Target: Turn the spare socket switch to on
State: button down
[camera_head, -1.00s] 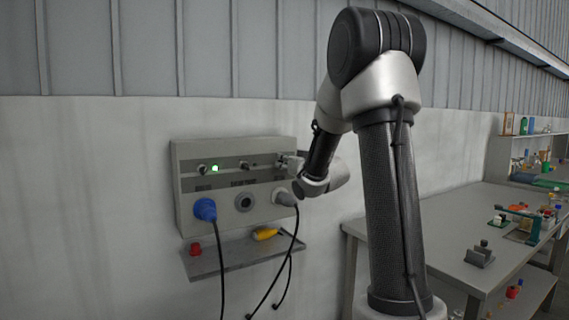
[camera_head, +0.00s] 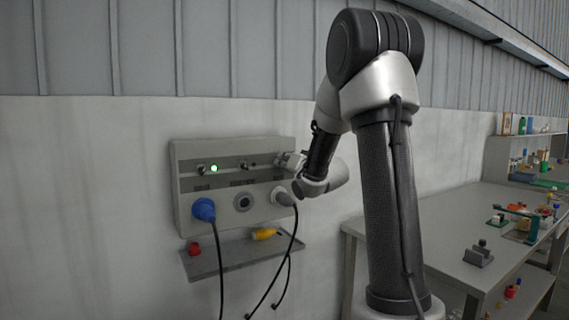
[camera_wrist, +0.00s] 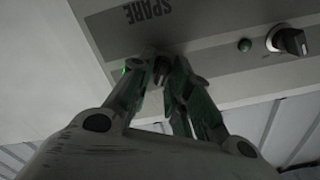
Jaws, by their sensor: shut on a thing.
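The grey socket panel (camera_head: 220,188) is on the wall. The SPARE label (camera_wrist: 149,11) shows upside down in the wrist view. My gripper (camera_wrist: 164,66) is at the panel just beside that label, its fingers closed on the spare socket switch (camera_wrist: 160,68). The fingers hide most of the switch, so its angle cannot be read. A small green glow (camera_wrist: 126,70) shows on the panel beside my left finger. In the head view my gripper (camera_head: 281,160) covers the panel's upper right, over the grey plug (camera_head: 283,196).
A neighbouring black switch (camera_wrist: 289,41) has a dark green lamp (camera_wrist: 245,45). The left lamp (camera_head: 214,168) is lit green. A blue plug (camera_head: 204,209) and an empty socket (camera_head: 243,202) are below. A shelf (camera_head: 222,262) holds a yellow connector (camera_head: 264,234). A bench (camera_head: 450,240) stands right.

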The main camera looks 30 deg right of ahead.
jog(key=c, duration=1.6)
grip_release()
jog(key=shift+o, duration=0.2)
jog(key=s, duration=1.2)
jog(key=shift+d, duration=0.2)
